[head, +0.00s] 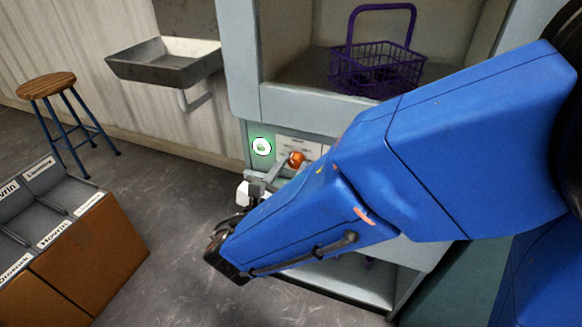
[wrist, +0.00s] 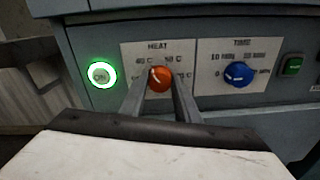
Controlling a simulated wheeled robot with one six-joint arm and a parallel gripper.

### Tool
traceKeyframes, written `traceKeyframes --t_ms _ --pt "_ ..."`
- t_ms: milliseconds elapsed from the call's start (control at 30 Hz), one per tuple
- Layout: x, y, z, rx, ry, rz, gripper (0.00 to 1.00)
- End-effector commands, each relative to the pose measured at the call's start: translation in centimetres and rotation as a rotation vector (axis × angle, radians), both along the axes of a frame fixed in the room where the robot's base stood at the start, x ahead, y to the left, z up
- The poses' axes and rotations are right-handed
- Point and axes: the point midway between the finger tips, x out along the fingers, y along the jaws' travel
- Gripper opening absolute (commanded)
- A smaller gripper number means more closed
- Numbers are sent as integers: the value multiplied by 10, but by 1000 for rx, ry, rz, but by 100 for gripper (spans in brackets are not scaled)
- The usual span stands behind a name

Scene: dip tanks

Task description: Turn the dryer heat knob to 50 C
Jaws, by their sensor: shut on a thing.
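The orange heat knob (wrist: 159,79) sits on a white plate (wrist: 130,62) marked HEAT on the dryer's front panel. Its white pointer line tilts up and slightly left, towards the 40 C mark; the 50 C mark is at upper right. The lower marks are partly hidden by my fingers. My gripper (wrist: 160,88) is shut on the knob, one finger at each side. In the head view the knob (head: 297,160) shows beside my gripper's fingers (head: 272,178), partly behind my blue arm.
A lit green ON button (wrist: 102,74) is left of the heat plate. A blue time knob (wrist: 238,74) and green switch (wrist: 292,65) are to the right. A purple basket (head: 377,68) sits in the dryer opening. Labelled tanks (head: 100,250), a stool (head: 46,86) and a sink (head: 165,62) stand left.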

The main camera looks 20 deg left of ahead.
Motion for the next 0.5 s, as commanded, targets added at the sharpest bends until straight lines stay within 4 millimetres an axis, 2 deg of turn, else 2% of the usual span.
traceKeyframes --t_ms 500 --pt "-1 -2 -1 488 -36 0 6"
